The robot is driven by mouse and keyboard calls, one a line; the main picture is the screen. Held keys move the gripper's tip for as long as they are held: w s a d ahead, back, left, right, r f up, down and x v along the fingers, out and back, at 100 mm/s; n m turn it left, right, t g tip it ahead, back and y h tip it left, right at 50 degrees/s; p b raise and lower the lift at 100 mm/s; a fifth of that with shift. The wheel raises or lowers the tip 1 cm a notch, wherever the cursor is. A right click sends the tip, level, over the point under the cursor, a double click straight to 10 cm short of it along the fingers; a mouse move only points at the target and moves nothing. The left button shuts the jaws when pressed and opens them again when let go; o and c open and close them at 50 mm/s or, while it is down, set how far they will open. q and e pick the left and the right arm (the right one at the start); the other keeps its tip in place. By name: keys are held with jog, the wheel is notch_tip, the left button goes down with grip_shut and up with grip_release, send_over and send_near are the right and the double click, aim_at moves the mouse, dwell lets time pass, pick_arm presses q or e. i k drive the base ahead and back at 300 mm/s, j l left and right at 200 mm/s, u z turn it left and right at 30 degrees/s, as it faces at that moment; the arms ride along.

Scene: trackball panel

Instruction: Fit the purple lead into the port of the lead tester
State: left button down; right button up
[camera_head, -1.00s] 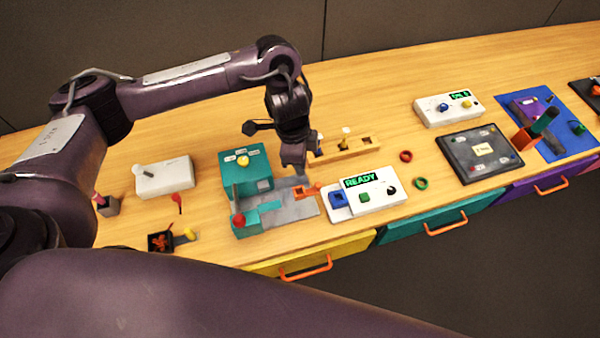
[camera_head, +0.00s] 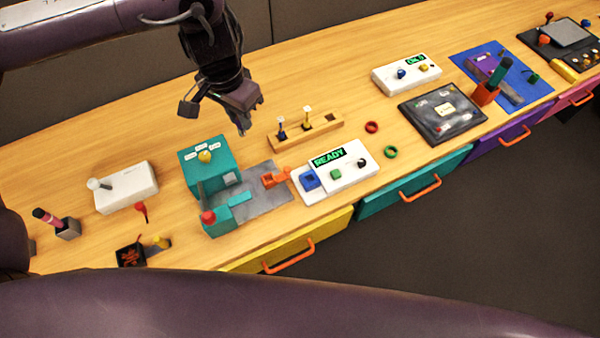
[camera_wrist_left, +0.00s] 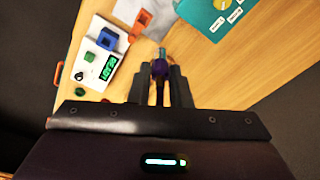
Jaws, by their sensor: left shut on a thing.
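My left gripper (camera_head: 243,122) is shut on the purple lead (camera_wrist_left: 159,68), which sticks out between the fingers in the left wrist view. In the head view the gripper is above the table, left of the wooden rack, and the lead is hard to make out. The lead tester appears to be the white box with the green READY display (camera_head: 328,158); it also shows in the left wrist view (camera_wrist_left: 97,60). It has a blue square socket (camera_head: 309,180), a green button and a dark round hole. The lead is apart from it. My right gripper is not in view.
The wooden rack (camera_head: 290,137) holds a blue and a yellow lead and has an empty slot. A teal fixture (camera_head: 205,165), grey plate and orange clip (camera_head: 275,178) are left of the tester. Red (camera_head: 371,127) and green (camera_head: 390,152) rings lie right of it. The table behind is clear.

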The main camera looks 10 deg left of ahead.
aim_at(313, 181)
jog(key=i+l, duration=0.3)
jog(key=l, duration=0.2)
jog(key=i+l, duration=0.35)
jog(key=l, duration=0.15)
